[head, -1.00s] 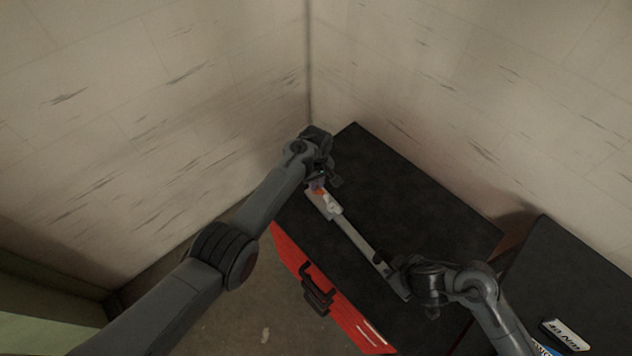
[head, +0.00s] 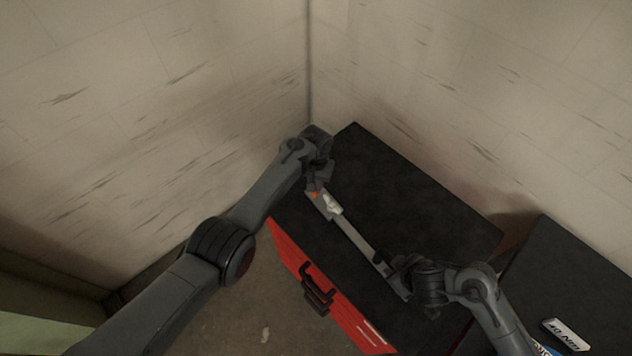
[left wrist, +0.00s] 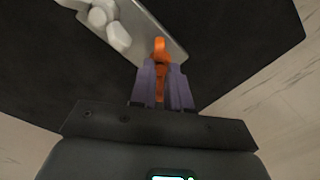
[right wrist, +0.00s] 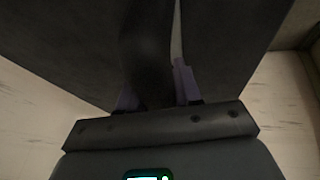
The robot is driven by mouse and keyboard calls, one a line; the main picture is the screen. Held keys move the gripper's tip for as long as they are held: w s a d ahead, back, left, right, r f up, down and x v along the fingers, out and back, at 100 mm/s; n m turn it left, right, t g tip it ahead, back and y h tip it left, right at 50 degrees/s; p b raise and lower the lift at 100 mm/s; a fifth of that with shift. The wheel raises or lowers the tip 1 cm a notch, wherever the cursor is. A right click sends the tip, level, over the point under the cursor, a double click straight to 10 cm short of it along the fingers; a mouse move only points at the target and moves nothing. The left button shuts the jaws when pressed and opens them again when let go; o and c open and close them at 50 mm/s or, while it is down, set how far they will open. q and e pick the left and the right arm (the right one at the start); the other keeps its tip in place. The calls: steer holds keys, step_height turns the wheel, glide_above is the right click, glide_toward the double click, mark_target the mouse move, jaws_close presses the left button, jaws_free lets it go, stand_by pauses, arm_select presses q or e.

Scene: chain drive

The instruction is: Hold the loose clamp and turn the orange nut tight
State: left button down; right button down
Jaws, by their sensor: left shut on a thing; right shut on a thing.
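The orange nut (left wrist: 160,50) stands at one end of a flat grey bar (left wrist: 150,25). The purple fingers of my left gripper (left wrist: 161,78) are shut on the nut. In the head view a bit of orange nut (head: 315,194) shows just under my left gripper (head: 317,182). My right gripper (right wrist: 155,85) is shut on a dark, long piece (right wrist: 147,45), which looks like the loose clamp. In the head view the dark clamp (head: 380,257) sits at the bar's near right end, beside my right gripper (head: 393,265). The grip's exact contact is hidden.
The bar lies along the black top (head: 420,195) of a red case (head: 335,310) with a handle. A pale grey fitting (head: 331,206) sits on the bar near the nut. Walls meet behind the case. Another black surface (head: 570,265) with labelled items stands at right.

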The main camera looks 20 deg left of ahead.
arm_select(q)
steer(key=m, duration=1.3)
steer(key=shift+m, duration=0.4)
steer(key=m, duration=0.6)
steer(key=shift+w, duration=0.1)
steer(key=m, duration=0.6)
steer(key=shift+m, duration=0.4)
steer(key=c, duration=1.1)
jaws_free()
